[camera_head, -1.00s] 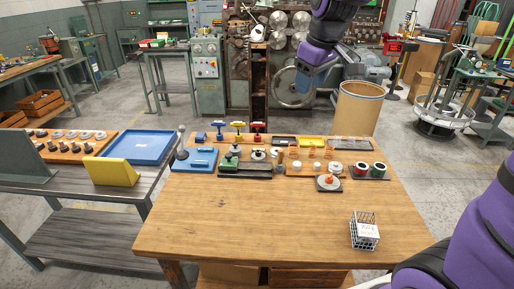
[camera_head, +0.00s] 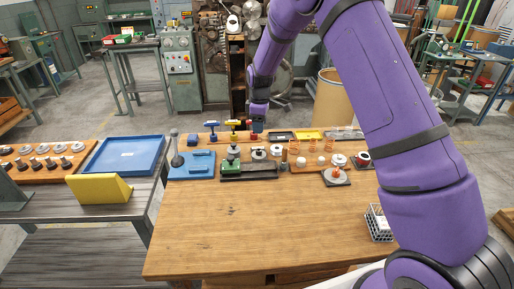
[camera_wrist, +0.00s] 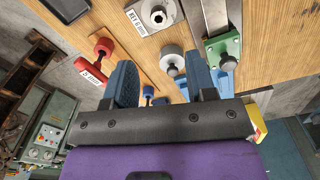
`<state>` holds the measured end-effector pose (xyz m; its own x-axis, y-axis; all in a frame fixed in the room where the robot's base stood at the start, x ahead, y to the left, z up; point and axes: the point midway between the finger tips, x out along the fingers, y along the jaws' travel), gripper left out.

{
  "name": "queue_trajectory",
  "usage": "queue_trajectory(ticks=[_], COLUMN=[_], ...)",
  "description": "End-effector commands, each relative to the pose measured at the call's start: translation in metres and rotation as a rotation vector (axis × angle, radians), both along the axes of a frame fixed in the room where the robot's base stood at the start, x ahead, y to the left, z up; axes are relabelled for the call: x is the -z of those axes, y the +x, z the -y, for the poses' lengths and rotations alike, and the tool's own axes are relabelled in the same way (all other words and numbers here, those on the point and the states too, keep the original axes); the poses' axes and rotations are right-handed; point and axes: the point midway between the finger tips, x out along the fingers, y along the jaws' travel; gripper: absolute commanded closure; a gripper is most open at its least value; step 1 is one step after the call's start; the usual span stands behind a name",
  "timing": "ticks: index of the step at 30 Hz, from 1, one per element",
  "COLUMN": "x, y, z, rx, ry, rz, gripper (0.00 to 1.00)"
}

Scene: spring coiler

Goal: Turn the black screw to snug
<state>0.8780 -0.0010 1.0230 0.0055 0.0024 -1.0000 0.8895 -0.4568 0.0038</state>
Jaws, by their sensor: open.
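I cannot single out the black screw for certain. In the head view a green block (camera_head: 232,156) sits on a dark rail (camera_head: 250,171). In the wrist view the green block (camera_wrist: 224,48) shows a round socket in its face. A grey round part with a dark centre (camera_wrist: 171,63) lies between my fingers, apart from them. A red T-handle (camera_wrist: 96,62) marked 5 mm is left of it. My gripper (camera_wrist: 163,82) is open and empty, with blue fingers. In the head view it (camera_head: 258,118) is over the back of the bench, by the T-handles.
Blue (camera_head: 211,129) and yellow (camera_head: 233,127) T-handles stand at the bench's back. A blue plate (camera_head: 192,165) lies left, copper springs (camera_head: 311,146) right. A wire basket (camera_head: 378,224) is at the right edge, partly behind my arm. The bench front (camera_head: 260,225) is clear.

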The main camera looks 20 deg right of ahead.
Motion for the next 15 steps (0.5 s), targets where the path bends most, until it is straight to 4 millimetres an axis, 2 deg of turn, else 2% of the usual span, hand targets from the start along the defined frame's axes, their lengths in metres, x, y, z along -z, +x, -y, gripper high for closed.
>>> queue_trajectory(ticks=[8,15], x=[0.024,0.064], y=[0.003,0.003], z=[-0.002,-0.001], rx=[-0.019,-0.017], ry=[-0.003,-0.004], rz=[-0.009,-0.010], gripper=[0.49,0.49])
